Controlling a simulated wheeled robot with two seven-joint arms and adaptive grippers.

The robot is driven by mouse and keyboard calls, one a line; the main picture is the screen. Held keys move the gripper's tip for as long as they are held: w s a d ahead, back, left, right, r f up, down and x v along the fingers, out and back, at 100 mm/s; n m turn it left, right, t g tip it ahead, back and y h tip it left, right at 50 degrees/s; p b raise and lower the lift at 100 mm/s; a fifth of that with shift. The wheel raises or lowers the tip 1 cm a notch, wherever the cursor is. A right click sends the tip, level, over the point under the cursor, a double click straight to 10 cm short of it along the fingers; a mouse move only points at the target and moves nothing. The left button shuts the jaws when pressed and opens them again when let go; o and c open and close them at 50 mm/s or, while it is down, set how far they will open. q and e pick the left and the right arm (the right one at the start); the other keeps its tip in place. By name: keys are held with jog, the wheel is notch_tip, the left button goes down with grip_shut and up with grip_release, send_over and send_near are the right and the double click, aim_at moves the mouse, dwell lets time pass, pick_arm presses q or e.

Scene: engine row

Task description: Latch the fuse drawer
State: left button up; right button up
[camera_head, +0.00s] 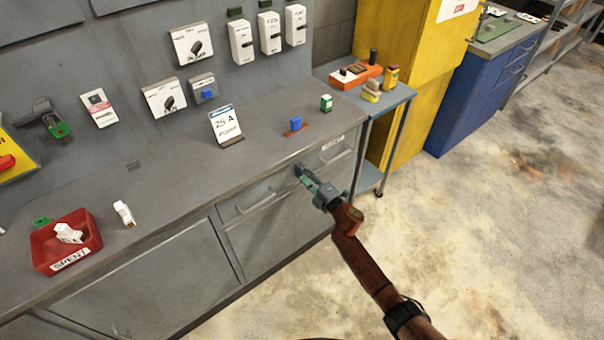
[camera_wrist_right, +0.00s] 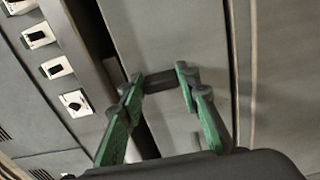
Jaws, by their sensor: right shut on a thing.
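The cabinet under the grey bench has a drawer with a small label and a bar handle (camera_head: 339,155) on its front, right of my right gripper. Another drawer front with a bar handle (camera_head: 256,201) is to the left. My right gripper (camera_head: 304,178) is at the cabinet front between these two handles. In the right wrist view its green fingers (camera_wrist_right: 161,82) are shut on a short dark block, seemingly a latch (camera_wrist_right: 158,82), against a grey panel (camera_wrist_right: 170,35). In the head view my gripper mostly hides the block. I cannot tell whether the latch is engaged. My left gripper is not in view.
The bench top (camera_head: 180,200) holds a red bin (camera_head: 85,258) labelled SPENT, a white fuse (camera_head: 124,214), a 25 A card (camera_head: 226,125) and a blue piece (camera_head: 295,124). A side cart (camera_head: 392,97) stands right of the cabinet. The floor (camera_head: 480,200) in front is clear.

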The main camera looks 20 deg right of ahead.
jog(key=shift+d, duration=0.1)
jog(key=o, duration=1.2)
jog(key=shift+c, duration=0.2)
jog(key=v, duration=1.2)
